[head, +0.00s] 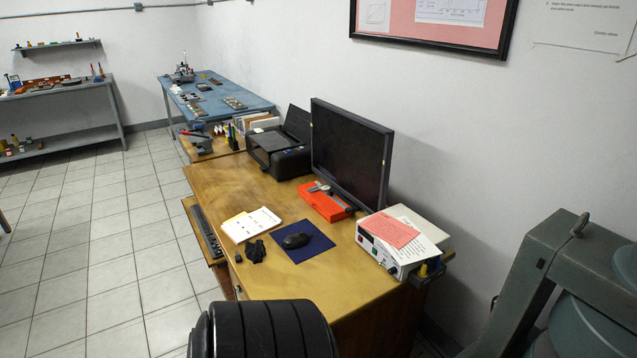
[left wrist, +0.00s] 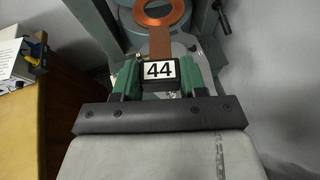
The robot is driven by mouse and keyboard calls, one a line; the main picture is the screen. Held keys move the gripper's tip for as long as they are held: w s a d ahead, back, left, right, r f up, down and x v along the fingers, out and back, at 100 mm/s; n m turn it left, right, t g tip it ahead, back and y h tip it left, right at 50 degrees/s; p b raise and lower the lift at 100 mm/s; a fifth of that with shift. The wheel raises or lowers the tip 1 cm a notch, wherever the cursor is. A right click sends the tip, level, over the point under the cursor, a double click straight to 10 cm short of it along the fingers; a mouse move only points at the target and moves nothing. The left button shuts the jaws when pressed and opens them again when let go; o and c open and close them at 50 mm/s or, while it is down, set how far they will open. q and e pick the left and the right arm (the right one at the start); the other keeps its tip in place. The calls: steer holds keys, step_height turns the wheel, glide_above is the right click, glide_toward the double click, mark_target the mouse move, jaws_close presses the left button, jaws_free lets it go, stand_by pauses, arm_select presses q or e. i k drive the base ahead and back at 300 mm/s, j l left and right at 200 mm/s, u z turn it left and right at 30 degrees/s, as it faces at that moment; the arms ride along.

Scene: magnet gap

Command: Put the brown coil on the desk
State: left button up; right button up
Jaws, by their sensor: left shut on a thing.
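The brown coil (left wrist: 141,14) is a flat copper-coloured ring on a brown strip, with a black block labelled 44 (left wrist: 159,70) at its near end. My left gripper (left wrist: 160,77) is shut on this block, with one green finger on each side. The coil lies over the grey-green magnet in the left wrist view; whether it is still between the poles I cannot tell. The wooden desk (head: 314,280) stands in the middle of the head view, and its edge (left wrist: 22,130) shows at the left of the left wrist view. Neither gripper nor the coil shows in the head view.
The desk holds a monitor (head: 347,155), printer (head: 279,150), orange case (head: 324,203), mouse on a blue mat (head: 312,255), papers (head: 250,224) and an instrument box (head: 385,252). Bare wood shows at its near side. The magnet frame (head: 530,285) stands at right. A black ribbed object (head: 265,330) is in front.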

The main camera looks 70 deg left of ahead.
mark_target(313, 296)
steer(key=j+u, duration=0.1)
steer(key=u, duration=0.35)
steer(key=j+u, duration=0.1)
steer(key=u, duration=0.35)
steer(key=i+j+u, duration=0.1)
steer(key=u, duration=0.8)
